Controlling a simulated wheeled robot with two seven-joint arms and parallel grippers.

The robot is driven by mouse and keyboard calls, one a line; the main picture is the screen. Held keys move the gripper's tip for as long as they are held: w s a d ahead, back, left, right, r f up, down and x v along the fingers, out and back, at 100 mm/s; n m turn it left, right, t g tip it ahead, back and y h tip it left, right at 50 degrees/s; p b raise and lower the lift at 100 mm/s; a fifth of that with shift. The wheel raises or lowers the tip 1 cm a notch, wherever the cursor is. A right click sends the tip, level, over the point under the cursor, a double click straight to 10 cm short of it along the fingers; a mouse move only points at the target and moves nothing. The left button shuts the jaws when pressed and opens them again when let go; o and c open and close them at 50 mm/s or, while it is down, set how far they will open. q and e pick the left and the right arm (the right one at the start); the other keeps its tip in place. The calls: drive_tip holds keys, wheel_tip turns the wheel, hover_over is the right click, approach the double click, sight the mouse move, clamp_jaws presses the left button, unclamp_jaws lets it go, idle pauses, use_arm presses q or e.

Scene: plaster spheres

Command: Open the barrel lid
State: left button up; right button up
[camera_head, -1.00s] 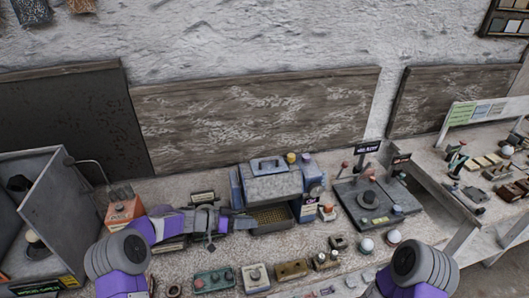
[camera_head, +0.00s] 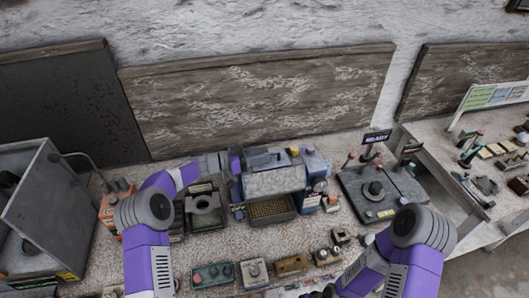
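The barrel machine (camera_head: 272,183) stands at the back middle of the bench, with a grey rounded lid, a handle on top and blue-purple end parts. Its lid looks down. An open tray of yellowish grains (camera_head: 270,208) sits at its front. My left arm comes in from the left, and its gripper (camera_head: 232,163) is at the upper left end of the machine, close to the lid. Its fingertips blend with the machine, so contact and finger opening are unclear.
A dark control board (camera_head: 378,195) with knobs and levers stands to the right of the machine. A grey open cabinet (camera_head: 45,215) is at the left. Several small boxes with knobs, among them a green one (camera_head: 212,274), line the front.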

use_arm(q)
drive_tip(key=shift+d+r, duration=0.1)
drive_tip(key=shift+d, duration=0.4)
drive_tip(key=shift+w, duration=0.15)
clamp_jaws()
